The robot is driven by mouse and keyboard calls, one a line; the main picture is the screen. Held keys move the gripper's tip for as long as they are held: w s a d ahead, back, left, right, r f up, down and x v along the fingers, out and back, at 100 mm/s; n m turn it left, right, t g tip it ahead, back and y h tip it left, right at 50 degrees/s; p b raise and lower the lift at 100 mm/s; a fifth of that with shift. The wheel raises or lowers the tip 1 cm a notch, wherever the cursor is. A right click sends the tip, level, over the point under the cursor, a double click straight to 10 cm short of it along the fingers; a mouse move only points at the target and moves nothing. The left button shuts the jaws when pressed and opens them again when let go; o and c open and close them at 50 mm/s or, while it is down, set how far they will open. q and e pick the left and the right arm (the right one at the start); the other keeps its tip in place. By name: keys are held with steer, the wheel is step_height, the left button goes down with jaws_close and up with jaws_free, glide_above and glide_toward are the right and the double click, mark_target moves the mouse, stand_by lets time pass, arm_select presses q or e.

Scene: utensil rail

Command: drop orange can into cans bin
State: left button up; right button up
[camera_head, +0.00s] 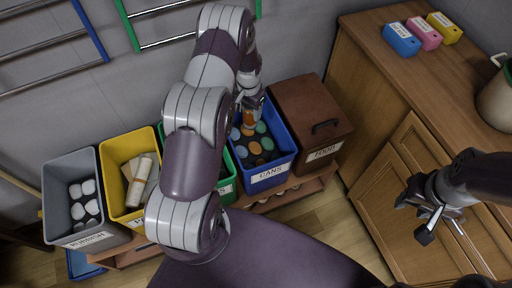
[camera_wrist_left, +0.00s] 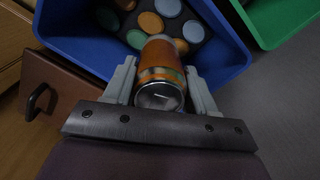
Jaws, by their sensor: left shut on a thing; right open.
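The orange can (camera_wrist_left: 161,62) is between the fingers of my left gripper (camera_wrist_left: 163,88), which is shut on it. In the head view the can (camera_head: 249,118) shows only in part below the left gripper (camera_head: 250,100). The gripper holds it over the blue cans bin (camera_head: 267,178), labelled CANS. The bin also shows in the left wrist view (camera_wrist_left: 222,50), with several round can tops inside. I cannot tell how far the can is above them. My right gripper (camera_head: 433,213) is open and empty in front of the wooden cabinet.
A brown lidded FOOD bin (camera_head: 310,105) stands right of the cans bin. A green bin (camera_head: 228,188), a yellow bin (camera_head: 122,150) and a grey rubbish bin (camera_head: 75,165) stand to the left. A wooden cabinet (camera_head: 400,90) carries blue, pink and yellow boxes.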

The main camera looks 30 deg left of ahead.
arm_select(q)
step_height(320, 180, down, 5)
steer(key=b, duration=0.2)
steer(key=shift+r+b, duration=0.2)
steer(key=shift+b, duration=0.2)
steer(key=shift+r, duration=0.1)
arm_select(e)
step_height(320, 180, down, 4)
steer(key=shift+r, duration=0.25)
arm_select(q)
steer(key=o, duration=1.1)
steer(key=shift+r, duration=0.1)
step_height(320, 180, up, 13)
steer(key=shift+f+p, duration=0.2)
steer(key=shift+p, duration=0.7)
arm_select(e)
steer(key=shift+r, duration=0.85)
